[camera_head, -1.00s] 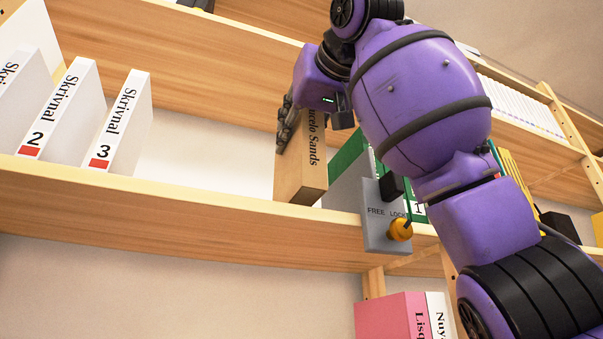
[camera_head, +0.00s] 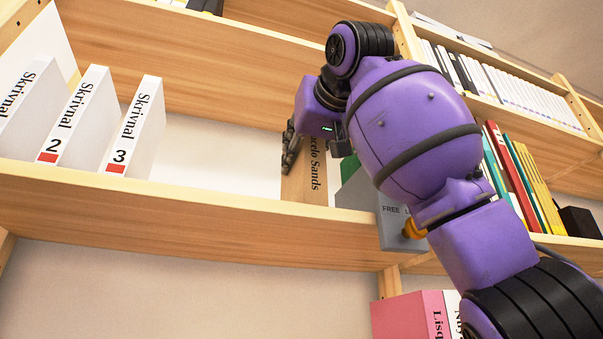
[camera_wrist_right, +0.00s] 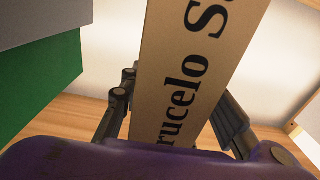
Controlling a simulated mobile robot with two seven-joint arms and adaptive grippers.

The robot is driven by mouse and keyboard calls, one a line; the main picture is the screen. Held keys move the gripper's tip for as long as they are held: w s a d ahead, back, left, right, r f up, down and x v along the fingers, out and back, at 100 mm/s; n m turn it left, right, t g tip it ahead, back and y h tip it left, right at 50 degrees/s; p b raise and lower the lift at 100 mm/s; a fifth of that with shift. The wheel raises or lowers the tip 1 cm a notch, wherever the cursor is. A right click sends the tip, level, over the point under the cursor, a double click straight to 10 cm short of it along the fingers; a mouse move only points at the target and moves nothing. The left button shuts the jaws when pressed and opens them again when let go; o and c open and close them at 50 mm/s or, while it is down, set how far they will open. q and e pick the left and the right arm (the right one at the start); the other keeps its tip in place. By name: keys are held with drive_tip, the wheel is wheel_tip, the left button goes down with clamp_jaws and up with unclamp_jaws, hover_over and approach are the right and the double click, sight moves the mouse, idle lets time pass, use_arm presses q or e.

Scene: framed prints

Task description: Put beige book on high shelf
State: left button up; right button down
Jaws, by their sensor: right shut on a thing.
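The beige book (camera_head: 310,184) stands upright on the high shelf (camera_head: 190,215), its spine lettering facing out. My right gripper (camera_head: 293,150) is shut on it from above its middle, with the purple arm reaching in from the right. In the right wrist view the beige book (camera_wrist_right: 195,70) fills the middle, between the two dark fingers (camera_wrist_right: 180,115). The book's lower end seems to be at the shelf board; I cannot tell whether it touches. My left gripper is not in view.
White binders (camera_head: 135,125) stand to the left on the same shelf, with a clear gap before the book. A green and grey thing (camera_head: 355,188) and a grey box with a FREE label (camera_head: 393,228) are close on the right. A pink book (camera_head: 410,316) stands below.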

drive_tip(key=shift+s+r, duration=0.1)
drive_tip(key=shift+s, duration=0.05)
drive_tip(key=c, duration=1.3)
unclamp_jaws()
drive_tip(key=shift+o, duration=0.2)
drive_tip(key=v, duration=1.2)
